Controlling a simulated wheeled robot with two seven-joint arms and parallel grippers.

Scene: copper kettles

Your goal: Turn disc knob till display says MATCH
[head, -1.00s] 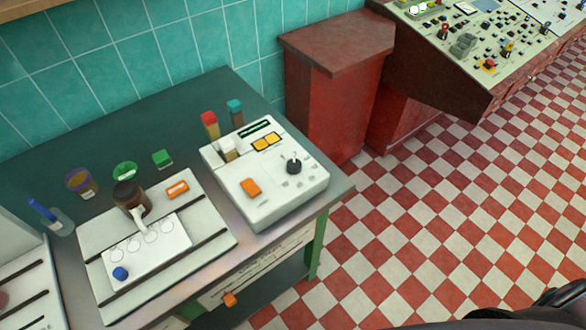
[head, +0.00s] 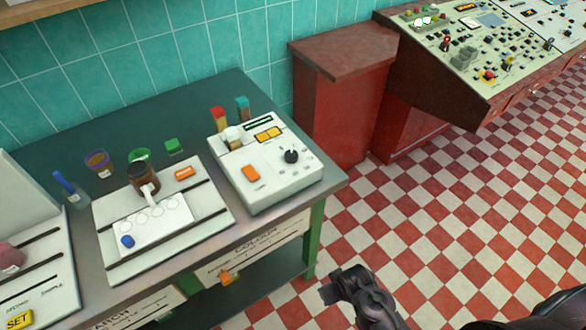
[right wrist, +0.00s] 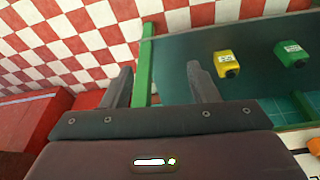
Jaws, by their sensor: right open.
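A white device (head: 265,190) stands at the right end of the bench. It carries a round black knob (head: 291,156), two small yellow-orange display windows (head: 268,134) and a dark strip (head: 258,122) behind them. Any writing on the windows is too small to read. My right gripper (head: 335,287) is in front of and below the bench's right corner, apart from the knob. In the right wrist view its two fingers (right wrist: 160,82) are spread with nothing between them. The knob is not seen in that view. My left gripper is not in view.
A second white panel (head: 115,255) with a brown jar (head: 144,176) stands left. Below the bench, a yellow item (right wrist: 228,62) and a green item (right wrist: 292,53) show. Checkered floor is clear at right.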

